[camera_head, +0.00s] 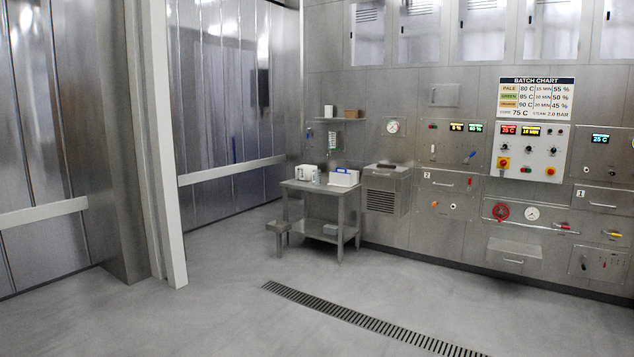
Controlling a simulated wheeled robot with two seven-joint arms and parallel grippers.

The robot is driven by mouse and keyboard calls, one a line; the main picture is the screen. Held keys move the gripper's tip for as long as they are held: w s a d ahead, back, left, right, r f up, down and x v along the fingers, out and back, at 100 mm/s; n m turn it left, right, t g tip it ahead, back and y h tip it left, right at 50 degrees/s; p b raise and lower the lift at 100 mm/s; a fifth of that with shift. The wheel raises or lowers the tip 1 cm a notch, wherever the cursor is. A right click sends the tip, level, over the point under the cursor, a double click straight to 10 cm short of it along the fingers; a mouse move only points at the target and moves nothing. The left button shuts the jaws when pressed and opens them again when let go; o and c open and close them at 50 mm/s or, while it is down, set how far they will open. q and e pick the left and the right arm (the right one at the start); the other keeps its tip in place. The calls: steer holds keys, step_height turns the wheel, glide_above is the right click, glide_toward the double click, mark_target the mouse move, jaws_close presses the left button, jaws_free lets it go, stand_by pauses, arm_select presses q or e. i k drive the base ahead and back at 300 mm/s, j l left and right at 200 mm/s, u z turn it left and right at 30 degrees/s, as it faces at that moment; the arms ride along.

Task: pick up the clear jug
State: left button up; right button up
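A steel side table (312,188) stands against the back wall, left of the middle of the view. A small, pale, partly see-through vessel (317,177) stands on its top between two white items. It may be the clear jug, but it is too small to tell for sure. Neither of my grippers shows in the view.
On the table are a white box (304,172) and a white bin (345,178) with something blue at it. A low stool (278,227) stands at its left. Open floor (240,300) with a drain grate (360,318) lies in front. A white post (162,150) stands at left.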

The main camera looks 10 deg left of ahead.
mark_target(316, 173)
steer(key=i+u, duration=0.2)
steer(key=i, duration=5.75)
steer(key=i+j+z, duration=0.1)
steer(key=i+z, duration=0.15)
steer(key=i, duration=0.3)
steer(key=i+j+z, duration=0.2)
steer(key=i, duration=0.35)
steer(key=i+j+z, duration=0.25)
steer(key=i, duration=0.3)
steer(key=i+j+z, duration=0.2)
steer(key=i+j, duration=0.3)
